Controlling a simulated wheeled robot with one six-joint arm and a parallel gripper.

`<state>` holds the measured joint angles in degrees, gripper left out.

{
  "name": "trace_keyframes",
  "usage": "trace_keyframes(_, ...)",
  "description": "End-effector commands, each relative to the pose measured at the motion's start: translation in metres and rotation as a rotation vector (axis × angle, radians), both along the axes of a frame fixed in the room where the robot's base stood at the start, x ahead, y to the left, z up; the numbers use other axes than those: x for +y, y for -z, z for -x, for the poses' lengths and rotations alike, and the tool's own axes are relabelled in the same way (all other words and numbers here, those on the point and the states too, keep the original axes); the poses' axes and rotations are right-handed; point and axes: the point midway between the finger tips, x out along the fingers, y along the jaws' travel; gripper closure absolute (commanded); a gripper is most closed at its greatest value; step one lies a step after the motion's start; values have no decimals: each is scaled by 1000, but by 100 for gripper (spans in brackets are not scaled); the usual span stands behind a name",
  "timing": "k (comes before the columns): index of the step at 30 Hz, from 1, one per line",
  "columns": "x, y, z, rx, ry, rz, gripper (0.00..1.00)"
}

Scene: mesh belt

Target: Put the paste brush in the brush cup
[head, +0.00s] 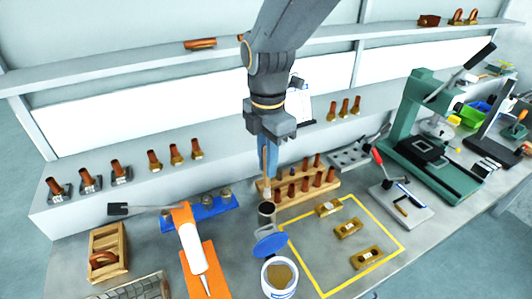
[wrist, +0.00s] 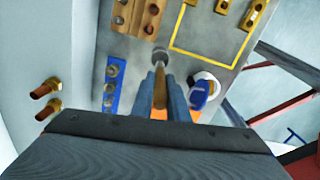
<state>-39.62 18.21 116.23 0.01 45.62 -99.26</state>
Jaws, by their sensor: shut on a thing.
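My gripper (head: 267,158) points down over the bench and is shut on the paste brush (head: 267,186), whose handle shows below the fingers. In the wrist view the brush (wrist: 160,92) lies between the two fingers (wrist: 161,85).
A white paste tub (head: 279,283) with its blue lid (head: 270,243) is in front of the cup. A wooden rack (head: 297,194) of copper parts stands close behind. A yellow-outlined area (head: 305,275) lies right.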

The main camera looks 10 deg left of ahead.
Motion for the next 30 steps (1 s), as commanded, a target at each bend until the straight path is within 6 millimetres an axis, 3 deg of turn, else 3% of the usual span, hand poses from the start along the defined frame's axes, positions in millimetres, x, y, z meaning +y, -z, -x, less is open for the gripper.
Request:
trace_keyframes(21,1,81,0,0,-2,0,100)
trace_keyframes(30,0,104,0,-1,-2,-1,100)
